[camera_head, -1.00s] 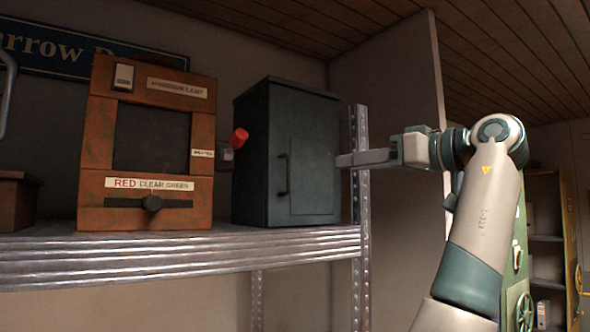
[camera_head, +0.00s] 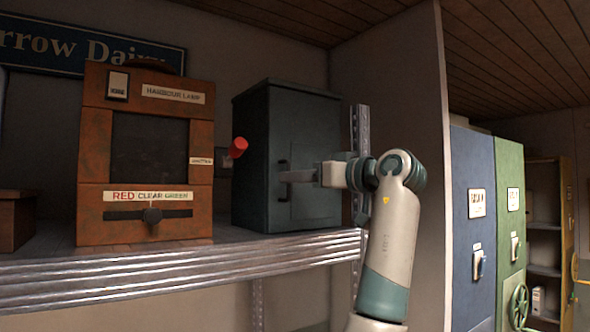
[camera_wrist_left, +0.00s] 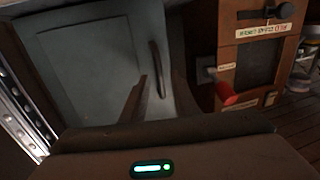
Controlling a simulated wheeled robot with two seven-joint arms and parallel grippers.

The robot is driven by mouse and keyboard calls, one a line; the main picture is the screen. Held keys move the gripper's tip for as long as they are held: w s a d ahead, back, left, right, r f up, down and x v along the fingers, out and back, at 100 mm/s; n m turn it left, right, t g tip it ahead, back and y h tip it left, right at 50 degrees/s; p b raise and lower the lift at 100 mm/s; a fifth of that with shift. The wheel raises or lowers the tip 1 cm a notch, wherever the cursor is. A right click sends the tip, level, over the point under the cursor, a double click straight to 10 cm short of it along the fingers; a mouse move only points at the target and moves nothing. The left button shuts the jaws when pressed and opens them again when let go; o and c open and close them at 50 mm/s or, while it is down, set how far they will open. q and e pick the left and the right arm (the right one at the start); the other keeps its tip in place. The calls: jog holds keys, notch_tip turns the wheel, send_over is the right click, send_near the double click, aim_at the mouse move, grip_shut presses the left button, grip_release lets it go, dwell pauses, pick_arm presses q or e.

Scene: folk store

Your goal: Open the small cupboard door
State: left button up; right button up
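The small cupboard (camera_head: 250,110) is a dark grey-green metal box standing on a metal shelf. Its door (camera_head: 318,155) looks closed and shows large in the left wrist view (camera_wrist_left: 85,70). An upright dark bar handle (camera_head: 283,193) is on the door's left side, and it also shows in the left wrist view (camera_wrist_left: 157,68). My left gripper (camera_head: 287,176) is in front of the handle. In the left wrist view its open fingers (camera_wrist_left: 160,80) are on either side of the handle, with a gap showing. I cannot tell whether they touch it. My right gripper is out of view.
An orange-brown lamp box (camera_head: 91,150) stands left of the cupboard. A red knob (camera_head: 238,147) sticks out between them. The metal shelf edge (camera_head: 180,267) runs below, with an upright post (camera_head: 361,130) at right. Blue and green lockers (camera_head: 472,220) stand further right.

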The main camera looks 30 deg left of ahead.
pick_arm(q)
jog(key=shift+w+a, duration=0.1)
jog(key=shift+a, duration=0.4)
grip_shut()
dwell(1.2)
